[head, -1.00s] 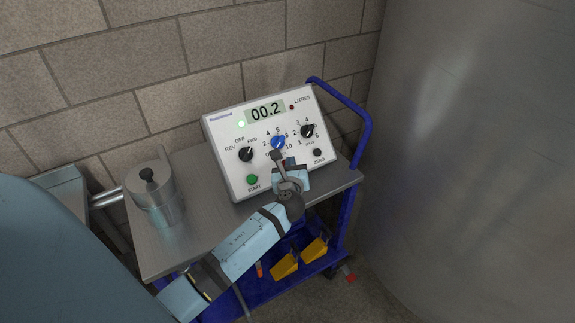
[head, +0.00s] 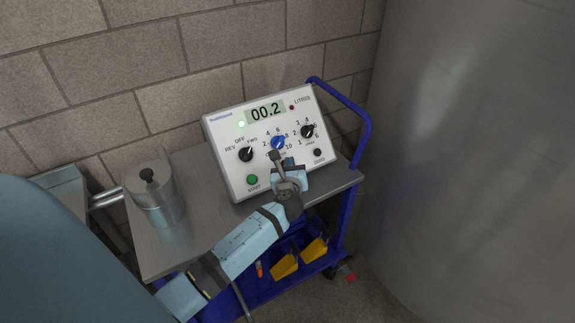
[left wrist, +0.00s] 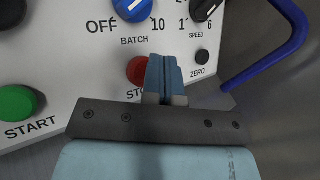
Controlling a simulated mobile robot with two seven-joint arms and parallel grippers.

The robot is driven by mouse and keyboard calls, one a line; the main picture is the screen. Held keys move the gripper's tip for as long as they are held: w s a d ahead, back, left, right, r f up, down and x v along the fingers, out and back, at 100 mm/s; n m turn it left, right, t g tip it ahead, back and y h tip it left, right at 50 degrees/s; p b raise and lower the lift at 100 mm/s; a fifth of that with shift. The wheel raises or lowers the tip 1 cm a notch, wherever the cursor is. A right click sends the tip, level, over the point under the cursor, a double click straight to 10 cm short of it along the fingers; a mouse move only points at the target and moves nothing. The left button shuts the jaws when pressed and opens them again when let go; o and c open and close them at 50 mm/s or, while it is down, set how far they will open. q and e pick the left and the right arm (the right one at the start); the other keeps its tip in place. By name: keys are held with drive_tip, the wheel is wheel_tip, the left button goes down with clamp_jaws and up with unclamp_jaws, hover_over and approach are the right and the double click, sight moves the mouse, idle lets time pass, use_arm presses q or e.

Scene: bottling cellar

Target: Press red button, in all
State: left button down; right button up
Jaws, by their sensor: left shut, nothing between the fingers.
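The white control box (head: 220,135) stands on the steel top of a blue trolley, its display reading 00.2 and a green lamp lit. In the left wrist view, the red button (left wrist: 138,69) with the partly covered label beginning "STO" shows just left of my gripper's fingers, which hide its right part. My left gripper (head: 275,158) is shut and empty in front of the panel, below the blue batch knob (head: 278,142); it also shows in the left wrist view (left wrist: 162,75). Whether its tips touch the panel I cannot tell. In the head view the red button is hidden behind the gripper. My right gripper is not seen.
The green START button (head: 252,180) sits to the left and the small black ZERO button (head: 317,152) to the right. A metal canister (head: 160,205) stands left of the box. The trolley's blue handle (head: 362,120) rises at right, near a large grey tank (head: 470,150).

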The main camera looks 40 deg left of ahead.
use_arm(q)
drive_tip(key=shift+w+a+f, duration=0.15)
drive_tip(key=shift+a+f, duration=0.15)
drive_tip(key=shift+a, duration=0.05)
idle(0.7)
idle(0.4)
drive_tip(key=shift+s+d+r+p, duration=0.3)
drive_tip(key=shift+d+r+p, duration=0.3)
drive_tip(key=shift+p, duration=0.1)
drive_tip(key=d+r+p, duration=0.1)
drive_tip(key=p, duration=0.1)
drive_tip(key=s+d+r+p, duration=0.1)
drive_tip(key=d+r, duration=0.1)
drive_tip(key=shift+s+d+r+p, duration=0.15)
drive_tip(key=shift+s+d+p, duration=0.1)
drive_tip(key=shift+p, duration=0.15)
